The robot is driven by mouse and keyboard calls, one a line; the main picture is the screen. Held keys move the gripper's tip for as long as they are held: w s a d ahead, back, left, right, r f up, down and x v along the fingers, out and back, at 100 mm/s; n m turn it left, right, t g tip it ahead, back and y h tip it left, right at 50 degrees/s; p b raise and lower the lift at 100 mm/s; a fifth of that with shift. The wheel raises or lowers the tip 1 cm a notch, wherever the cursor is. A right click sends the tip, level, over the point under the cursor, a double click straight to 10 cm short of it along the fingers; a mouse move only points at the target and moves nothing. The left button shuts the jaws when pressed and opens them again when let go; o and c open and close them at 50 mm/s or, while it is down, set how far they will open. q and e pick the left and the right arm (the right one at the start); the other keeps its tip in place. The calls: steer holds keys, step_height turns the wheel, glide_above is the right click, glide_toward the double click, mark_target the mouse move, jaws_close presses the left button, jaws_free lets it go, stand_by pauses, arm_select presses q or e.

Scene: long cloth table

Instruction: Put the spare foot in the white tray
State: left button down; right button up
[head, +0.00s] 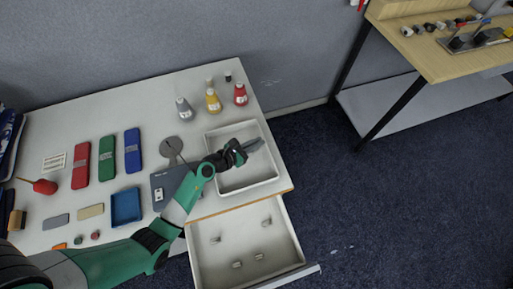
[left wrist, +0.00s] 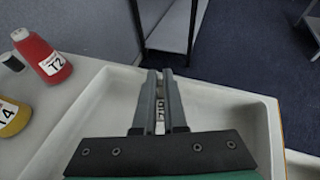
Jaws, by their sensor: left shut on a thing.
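The white tray (head: 250,186) sits at the right end of the table. Its floor and walls also fill much of the left wrist view (left wrist: 235,100). My left gripper (head: 259,143) is over the tray, its fingers pointing right. In the left wrist view its fingers (left wrist: 160,78) are nearly together, shut on a small pale grey piece (left wrist: 160,117), likely the spare foot. The piece is mostly hidden between the fingers and cannot be made out in the head view. My right gripper is not in view.
An open drawer (head: 213,266) below the table's front edge holds several small pieces. Red (head: 240,95), yellow (head: 212,101) and grey (head: 184,109) bottles stand behind the tray. A grey device (head: 161,184) lies left of it.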

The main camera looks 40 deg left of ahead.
arm_select(q)
step_height(320, 180, down, 3)
steer(key=shift+f+b, duration=0.15)
steer(key=shift+b, duration=0.6)
steer(key=shift+r, duration=0.2)
steer(key=shift+f, duration=0.2)
steer(key=c, duration=1)
jaws_free()
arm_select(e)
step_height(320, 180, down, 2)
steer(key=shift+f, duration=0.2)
arm_select(q)
steer(key=shift+r, duration=0.2)
steer(key=shift+s+r+p, duration=0.2)
steer(key=shift+s+p, duration=0.1)
steer(key=shift+p, duration=0.1)
steer(key=p+v, duration=0.3)
steer(key=v, duration=0.8)
steer(key=shift+s, duration=0.2)
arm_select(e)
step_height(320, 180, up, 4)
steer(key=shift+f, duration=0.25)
